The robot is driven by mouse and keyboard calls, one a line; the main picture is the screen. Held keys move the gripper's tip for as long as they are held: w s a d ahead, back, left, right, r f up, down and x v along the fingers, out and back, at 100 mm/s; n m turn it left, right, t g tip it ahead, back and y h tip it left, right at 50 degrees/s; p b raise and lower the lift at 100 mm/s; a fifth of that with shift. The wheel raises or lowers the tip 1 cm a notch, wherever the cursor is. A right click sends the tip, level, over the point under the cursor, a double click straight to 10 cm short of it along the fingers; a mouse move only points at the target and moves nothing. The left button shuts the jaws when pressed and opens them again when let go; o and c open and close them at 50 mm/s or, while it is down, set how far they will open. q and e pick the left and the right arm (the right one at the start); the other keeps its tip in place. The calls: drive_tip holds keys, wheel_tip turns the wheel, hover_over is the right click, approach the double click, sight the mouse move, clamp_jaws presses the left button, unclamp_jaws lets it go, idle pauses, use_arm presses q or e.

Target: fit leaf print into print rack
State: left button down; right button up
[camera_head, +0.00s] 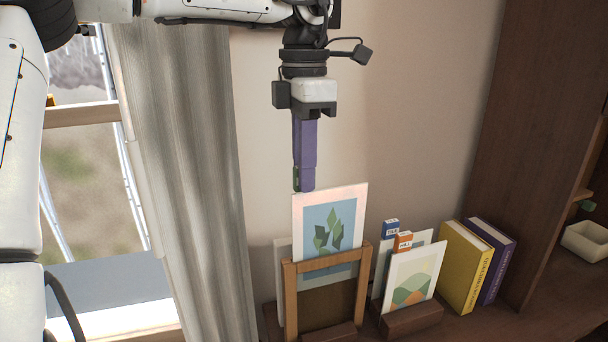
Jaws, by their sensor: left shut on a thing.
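The leaf print (330,225) is a white-bordered card with dark green leaves on a blue ground. It stands upright, with its lower part behind the front frame of the wooden print rack (289,300). My left gripper (304,188) points down from above and is shut on the print's top edge, near its left corner. The rack hides the print's lower edge, so I cannot tell whether it touches the bottom. My right gripper is not in view.
Right of the rack, a wooden holder (412,319) bears several cards, among them a landscape print (410,282). A yellow book (463,268) and a purple book (497,254) lean beyond it. A curtain (185,170) hangs at left, and a white dish (586,241) sits at right.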

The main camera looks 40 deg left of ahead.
use_arm(q)
drive_tip(key=shift+r, duration=4.9)
drive_tip(key=shift+r, duration=1.4)
